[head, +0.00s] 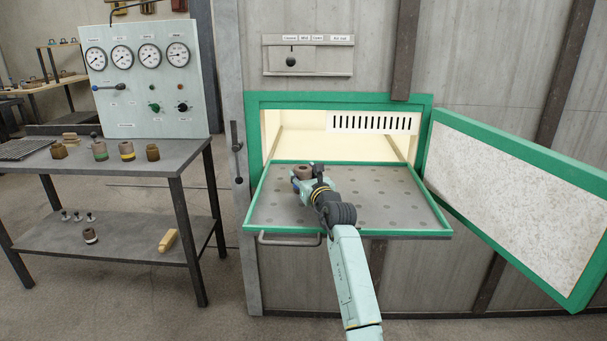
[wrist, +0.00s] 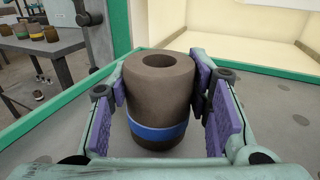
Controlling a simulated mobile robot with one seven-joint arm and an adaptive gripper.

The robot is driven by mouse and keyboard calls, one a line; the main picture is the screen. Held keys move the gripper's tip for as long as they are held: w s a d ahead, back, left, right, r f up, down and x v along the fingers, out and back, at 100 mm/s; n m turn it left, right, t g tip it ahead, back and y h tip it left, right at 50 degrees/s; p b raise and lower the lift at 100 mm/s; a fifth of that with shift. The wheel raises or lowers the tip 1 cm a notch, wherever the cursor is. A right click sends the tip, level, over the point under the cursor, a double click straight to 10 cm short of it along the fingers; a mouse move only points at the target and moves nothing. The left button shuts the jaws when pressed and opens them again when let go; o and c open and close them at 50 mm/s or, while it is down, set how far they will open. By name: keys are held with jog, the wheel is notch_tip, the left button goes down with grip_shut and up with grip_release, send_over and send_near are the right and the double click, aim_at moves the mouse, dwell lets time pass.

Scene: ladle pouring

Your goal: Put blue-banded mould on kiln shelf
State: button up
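The blue-banded mould (wrist: 160,95) is a brown upright cylinder with a round hole in its top and a blue band low on its side. My gripper (wrist: 160,92) has its purple pads on either side of the mould and appears shut on it. In the head view, my gripper (head: 309,181) and the brown top of the mould (head: 303,172) are over the left part of the kiln shelf (head: 390,197). The shelf is a grey, dotted plate with a green rim, drawn out in front of the kiln. I cannot tell whether the mould's base touches the shelf.
The kiln door (head: 520,195) stands open at the right. The lit chamber (head: 300,145) lies behind the shelf. The shelf's right side is clear. At the left, a grey bench (head: 160,160) holds several moulds, including a yellow-banded one (head: 127,151), and a gauge panel (head: 143,80).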

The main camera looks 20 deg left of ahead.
aim_at(306, 177)
jog(key=o, duration=0.5)
jog(key=shift+s+r, duration=0.1)
jog(key=b+v, duration=0.1)
jog(key=v, duration=0.6)
jog(key=shift+s+d+b, duration=0.1)
jog(key=shift+s+b, duration=0.1)
jog(key=shift+b, duration=0.1)
